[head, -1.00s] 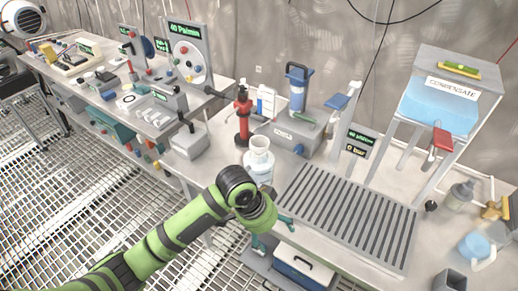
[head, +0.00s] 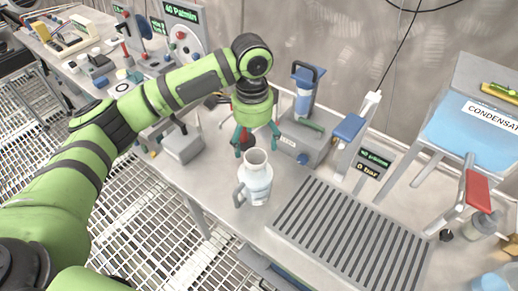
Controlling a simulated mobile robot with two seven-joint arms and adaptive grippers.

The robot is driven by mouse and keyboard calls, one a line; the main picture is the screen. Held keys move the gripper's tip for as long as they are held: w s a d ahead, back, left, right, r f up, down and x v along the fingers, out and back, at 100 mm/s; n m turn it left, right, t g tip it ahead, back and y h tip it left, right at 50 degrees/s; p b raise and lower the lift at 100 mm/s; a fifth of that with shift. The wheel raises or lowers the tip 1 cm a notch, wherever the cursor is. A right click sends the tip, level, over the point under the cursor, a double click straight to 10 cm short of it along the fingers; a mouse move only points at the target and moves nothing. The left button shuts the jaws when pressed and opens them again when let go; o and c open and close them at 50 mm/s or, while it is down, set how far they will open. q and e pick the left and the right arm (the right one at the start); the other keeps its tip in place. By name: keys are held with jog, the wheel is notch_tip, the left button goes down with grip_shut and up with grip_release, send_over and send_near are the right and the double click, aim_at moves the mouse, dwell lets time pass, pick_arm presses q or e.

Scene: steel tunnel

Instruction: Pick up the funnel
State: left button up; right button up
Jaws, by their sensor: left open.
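I cannot clearly make out a funnel. A pale jug (head: 256,184) with a side handle stands upright on the bench's front edge, left of the slatted drain tray. Its wide open mouth faces up, and I cannot tell whether that top is a separate funnel. My left gripper (head: 257,142) points down just behind and above the jug in the head view, its teal fingers spread and empty. It hides most of the red stand behind it. My right gripper is not in view.
The slatted tray (head: 345,232) lies right of the jug. A grey pump box (head: 303,143) with a blue-topped filter and a blue lever (head: 349,127) stand behind. A grey box (head: 182,145) is left. The condensate tank (head: 478,135) is at right.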

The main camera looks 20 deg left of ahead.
aim_at(256, 156)
pick_arm(q)
jog(key=f, duration=0.1)
jog(key=s+f+p, duration=0.1)
jog(key=f, duration=0.1)
jog(key=shift+s+d+p, duration=0.2)
jog(key=shift+d+p, duration=0.15)
notch_tip(256, 156, down, 2)
jog(key=shift+w+f, duration=0.1)
jog(key=shift+w, duration=0.05)
jog(key=shift+f, duration=0.3)
jog(key=c, duration=1.1)
jog(key=shift+c, duration=0.2)
notch_tip(256, 156, up, 9)
jog(key=shift+d+b, duration=0.1)
jog(key=shift+b, duration=0.8)
jog(key=shift+r, duration=0.55)
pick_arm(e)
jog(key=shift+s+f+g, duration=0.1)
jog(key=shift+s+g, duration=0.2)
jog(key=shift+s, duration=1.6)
